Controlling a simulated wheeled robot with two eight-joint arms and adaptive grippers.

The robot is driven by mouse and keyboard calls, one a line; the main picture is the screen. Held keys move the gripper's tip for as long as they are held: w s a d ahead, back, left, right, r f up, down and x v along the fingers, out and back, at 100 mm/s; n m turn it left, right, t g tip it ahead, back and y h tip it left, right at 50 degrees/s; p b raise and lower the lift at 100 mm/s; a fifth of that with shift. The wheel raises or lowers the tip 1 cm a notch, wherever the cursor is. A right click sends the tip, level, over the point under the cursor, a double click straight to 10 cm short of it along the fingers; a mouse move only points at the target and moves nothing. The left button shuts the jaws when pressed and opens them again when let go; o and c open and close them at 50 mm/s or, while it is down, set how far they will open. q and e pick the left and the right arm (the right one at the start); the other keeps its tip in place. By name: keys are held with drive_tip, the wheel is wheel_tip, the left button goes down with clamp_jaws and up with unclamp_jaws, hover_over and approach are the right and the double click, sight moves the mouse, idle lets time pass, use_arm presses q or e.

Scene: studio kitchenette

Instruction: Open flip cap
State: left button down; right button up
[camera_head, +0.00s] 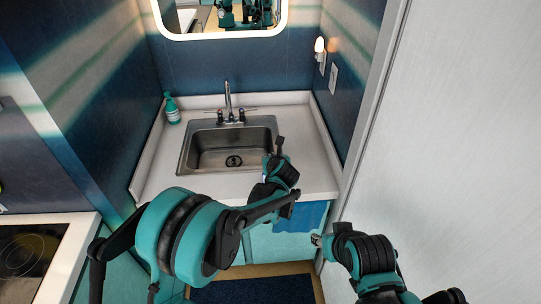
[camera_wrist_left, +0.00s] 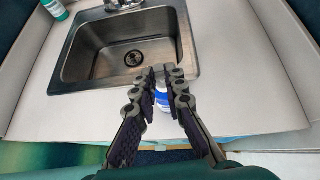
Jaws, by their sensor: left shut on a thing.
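My left gripper (camera_head: 277,158) is over the front right of the counter, near the sink's front right corner. In the left wrist view its two fingers (camera_wrist_left: 160,76) are closed around a small white and blue bottle (camera_wrist_left: 161,98). The fingers hide much of the bottle, and I cannot make out its flip cap or whether the cap is open. My right gripper (camera_head: 316,240) is lower, in front of the cabinet at the right and apart from the bottle; its jaw opening is too small to judge.
A steel sink (camera_head: 184,160) with a faucet (camera_head: 229,100) is set in the white counter (camera_head: 155,185). A teal bottle (camera_head: 172,110) stands at the counter's back left. A stovetop (camera_head: 25,250) is at the left. A pale wall (camera_head: 470,130) bounds the right side.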

use_arm(q)
drive_tip(key=shift+w+g, duration=0.1)
drive_tip(key=shift+g, duration=0.2)
drive_tip(key=c, duration=1.6)
unclamp_jaws()
drive_tip(key=shift+o, duration=0.2)
drive_tip(key=shift+r, duration=0.1)
drive_tip(key=a+v, duration=0.1)
drive_tip(key=v, duration=1)
drive_tip(key=shift+s+d+r, duration=0.2)
drive_tip(key=shift+s+d, duration=0.2)
drive_tip(key=shift+d, duration=0.15)
drive_tip(key=shift+o, duration=0.3)
